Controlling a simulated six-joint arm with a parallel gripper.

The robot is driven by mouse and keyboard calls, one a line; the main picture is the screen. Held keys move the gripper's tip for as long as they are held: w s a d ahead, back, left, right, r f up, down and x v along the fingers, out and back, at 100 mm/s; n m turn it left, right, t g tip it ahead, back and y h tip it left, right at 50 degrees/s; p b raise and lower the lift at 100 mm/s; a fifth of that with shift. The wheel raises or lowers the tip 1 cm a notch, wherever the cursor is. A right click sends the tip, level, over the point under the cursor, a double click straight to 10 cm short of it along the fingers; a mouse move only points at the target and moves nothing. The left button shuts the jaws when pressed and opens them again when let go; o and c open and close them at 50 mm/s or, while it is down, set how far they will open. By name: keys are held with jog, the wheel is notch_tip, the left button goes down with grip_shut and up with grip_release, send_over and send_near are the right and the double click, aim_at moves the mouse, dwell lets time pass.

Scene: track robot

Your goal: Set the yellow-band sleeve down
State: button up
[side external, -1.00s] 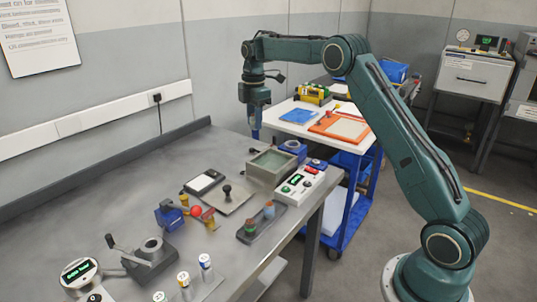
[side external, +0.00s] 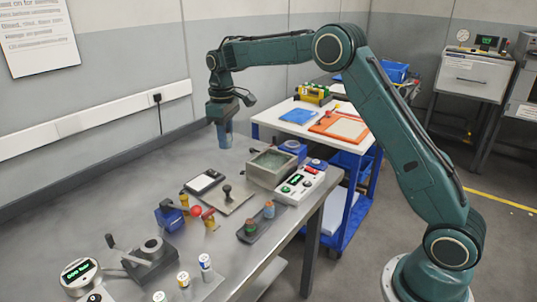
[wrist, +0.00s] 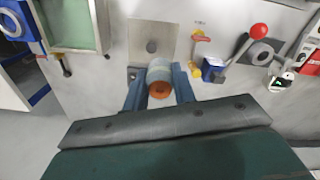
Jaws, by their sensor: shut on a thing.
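My gripper (wrist: 158,92) is shut on a pale cylindrical sleeve (wrist: 160,72) with an orange end facing the wrist camera. I cannot make out a yellow band on it. In the side external view my gripper (side external: 224,140) points down above the back of the grey bench, and its fingers largely hide the sleeve. A grey plate (wrist: 148,32) with a dark round knob lies beyond the sleeve in the wrist view. In the side external view this plate (side external: 228,204) lies in front of and below my gripper.
A water-filled tank (side external: 272,168) and a control box (side external: 299,184) stand at the bench's right. A dark tray (side external: 262,222) holds two small coloured pieces. A red-knobbed clamp (side external: 196,211), a grey fixture (side external: 150,258) and several white banded cylinders (side external: 205,262) stand nearer the camera.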

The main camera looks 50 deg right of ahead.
jog(key=shift+s+a+f+m, duration=0.1)
jog(key=shift+s+a+m, duration=0.05)
jog(key=shift+a+m, duration=0.6)
jog(key=shift+s+a+m, duration=0.2)
jog(key=shift+a+m, duration=0.4)
jog(key=shift+a, duration=0.2)
jog(key=shift+s+a+f+m, duration=0.1)
jog(key=shift+s+a+m, duration=0.05)
jog(key=shift+a+m, duration=0.6)
jog(key=shift+r, duration=0.15)
jog(key=s+d+r, duration=0.2)
jog(key=s, duration=0.4)
jog(key=s+d+r, duration=0.2)
jog(key=s+r, duration=0.1)
jog(key=s, duration=0.3)
notch_tip(320, 180, down, 16)
jog(key=shift+w+d, duration=0.2)
jog(key=shift+f, duration=2.1)
jog(key=shift+f, duration=0.6)
jog(key=o, duration=1)
jog(key=shift+s, duration=0.1)
